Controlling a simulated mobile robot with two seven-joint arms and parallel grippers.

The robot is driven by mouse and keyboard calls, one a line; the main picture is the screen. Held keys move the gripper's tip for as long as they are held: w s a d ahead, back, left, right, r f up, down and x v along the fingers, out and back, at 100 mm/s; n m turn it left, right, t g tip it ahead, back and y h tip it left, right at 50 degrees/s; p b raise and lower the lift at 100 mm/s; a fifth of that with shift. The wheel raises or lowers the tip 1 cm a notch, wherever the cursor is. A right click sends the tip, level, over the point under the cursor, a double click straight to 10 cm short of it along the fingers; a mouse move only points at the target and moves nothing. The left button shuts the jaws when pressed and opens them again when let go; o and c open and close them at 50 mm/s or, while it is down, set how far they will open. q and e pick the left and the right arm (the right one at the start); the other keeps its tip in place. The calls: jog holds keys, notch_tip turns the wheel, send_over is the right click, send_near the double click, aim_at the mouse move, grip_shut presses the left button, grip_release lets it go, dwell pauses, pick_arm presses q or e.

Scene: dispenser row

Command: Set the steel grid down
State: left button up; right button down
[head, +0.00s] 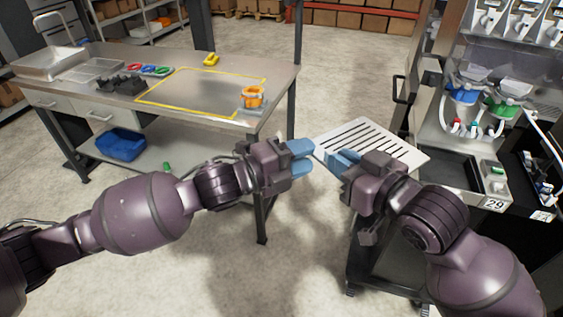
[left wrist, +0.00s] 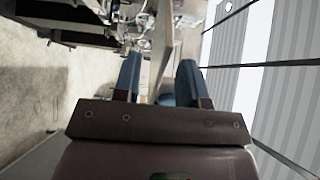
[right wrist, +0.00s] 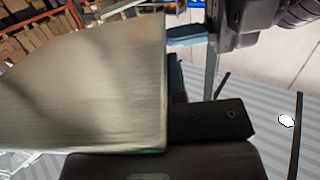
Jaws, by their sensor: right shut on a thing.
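The steel grid (head: 395,147), a flat pale plate with a row of dark slots, is in the air in front of the dispensers at the right in the head view. My right gripper (head: 340,158) is shut on its near left edge. In the right wrist view a broad grey plate (right wrist: 90,90), which looks like the grid, fills the left side; no slots show there. My left gripper (head: 306,158) is open and empty, just left of the grid; its two blue fingers stand apart in the left wrist view (left wrist: 158,80).
A workbench (head: 170,115) at the left has a yellow-outlined area (head: 205,73), clear inside except near its right corner, where an orange item (head: 252,97) stands. Black blocks (head: 120,85) and trays lie left of it. Dispensers (head: 490,100) and a black tray (head: 447,168) stand at the right.

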aim_at(323, 147)
pick_arm(q)
jog(key=shift+x, duration=2.35)
grip_shut()
pick_arm(e)
jog(key=c, duration=1.1)
grip_release()
